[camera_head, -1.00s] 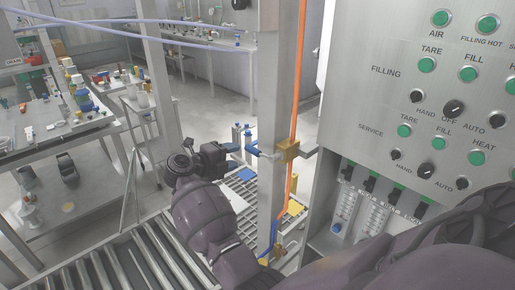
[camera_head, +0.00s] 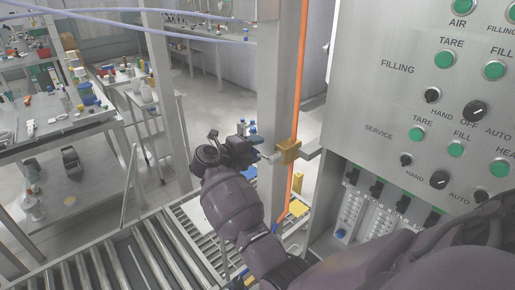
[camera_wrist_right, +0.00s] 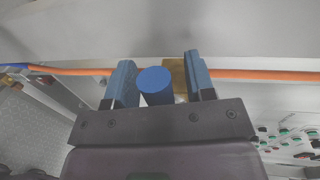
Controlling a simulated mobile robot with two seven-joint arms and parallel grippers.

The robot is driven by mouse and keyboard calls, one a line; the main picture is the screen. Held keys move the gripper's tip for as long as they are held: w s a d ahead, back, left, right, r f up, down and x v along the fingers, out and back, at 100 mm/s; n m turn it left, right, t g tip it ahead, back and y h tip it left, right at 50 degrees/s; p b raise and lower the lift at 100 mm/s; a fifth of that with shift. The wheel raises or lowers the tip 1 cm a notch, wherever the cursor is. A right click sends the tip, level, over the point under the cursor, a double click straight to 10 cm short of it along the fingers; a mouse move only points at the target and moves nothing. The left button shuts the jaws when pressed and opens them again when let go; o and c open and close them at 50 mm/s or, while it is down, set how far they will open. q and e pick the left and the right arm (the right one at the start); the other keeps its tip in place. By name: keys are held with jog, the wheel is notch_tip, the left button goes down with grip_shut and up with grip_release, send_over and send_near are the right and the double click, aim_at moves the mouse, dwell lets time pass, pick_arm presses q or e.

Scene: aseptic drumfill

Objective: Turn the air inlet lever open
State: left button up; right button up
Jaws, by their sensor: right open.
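The air inlet valve is a brass block (camera_head: 285,152) on the upright orange pipe in the head view. It also shows in the wrist view (camera_wrist_right: 175,74), behind the fingers. A short pale lever stem (camera_head: 267,157) sticks out from its left side. In the wrist view the lever's round blue end (camera_wrist_right: 155,80) lies between the two blue fingers, nearer the left one. A gap shows on the right, and contact on the left is unclear. My right gripper (camera_head: 250,131) is open, just left of the valve, and partly hides the lever. My left gripper is not in view.
The orange pipe (camera_head: 301,75) runs along a steel post (camera_head: 277,85). A control panel (camera_head: 390,110) with green buttons and black knobs stands at the right. A roller conveyor (camera_head: 130,262) lies at lower left. Cluttered tables stand behind it.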

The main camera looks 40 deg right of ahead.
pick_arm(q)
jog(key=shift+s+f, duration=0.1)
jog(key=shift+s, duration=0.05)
pick_arm(e)
jog(key=shift+c, duration=0.5)
jog(key=shift+c, duration=1.1)
grip_shut()
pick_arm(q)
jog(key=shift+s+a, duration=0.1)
